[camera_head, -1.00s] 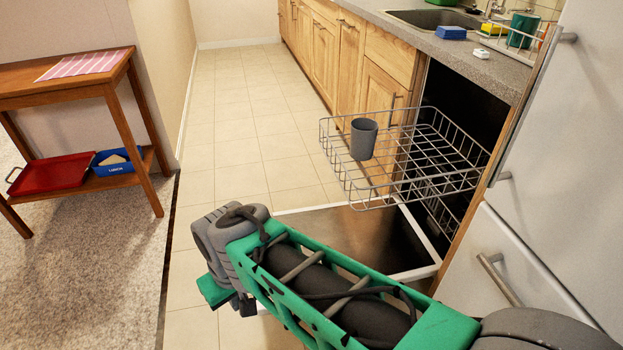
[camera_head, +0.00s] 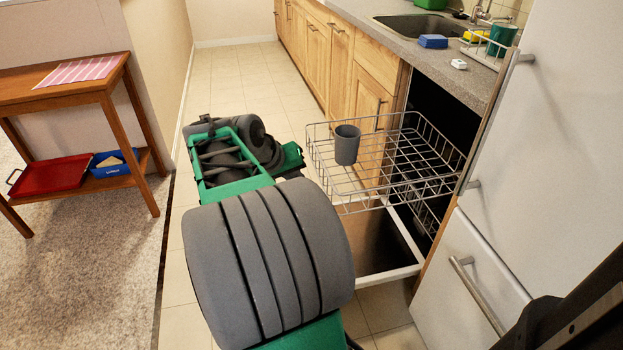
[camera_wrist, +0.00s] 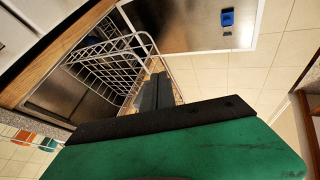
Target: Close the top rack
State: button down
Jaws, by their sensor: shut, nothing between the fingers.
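The top rack (camera_head: 335,190) is a grey wire basket pulled out of the dishwasher on the right side of the head view. The rack also shows in the wrist view (camera_wrist: 105,65), left of my fingers. My gripper (camera_wrist: 158,85) is shut and empty, with its fingers close to the rack's wire edge; I cannot tell whether they touch. In the head view my arm reaches forward to the left of the rack, and the fingers are hidden or hard to make out.
The dishwasher door (camera_head: 375,245) is folded down below the rack. The counter (camera_head: 400,50) and wooden cabinets (camera_head: 375,65) lie beyond. A white fridge (camera_head: 500,200) stands at the right. A wooden side table (camera_head: 110,95) stands at the left. The tiled floor between is free.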

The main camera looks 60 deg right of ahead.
jog(key=b, duration=0.3)
send_near(330, 191)
notch_tip(330, 191, down, 3)
jog(key=w, duration=0.2)
jog(key=s+d+b, duration=0.1)
jog(key=s+d, duration=0.1)
jog(key=shift+s+d+f, duration=0.15)
jog(key=shift+s+d, duration=0.1)
jog(key=shift+s, duration=0.05)
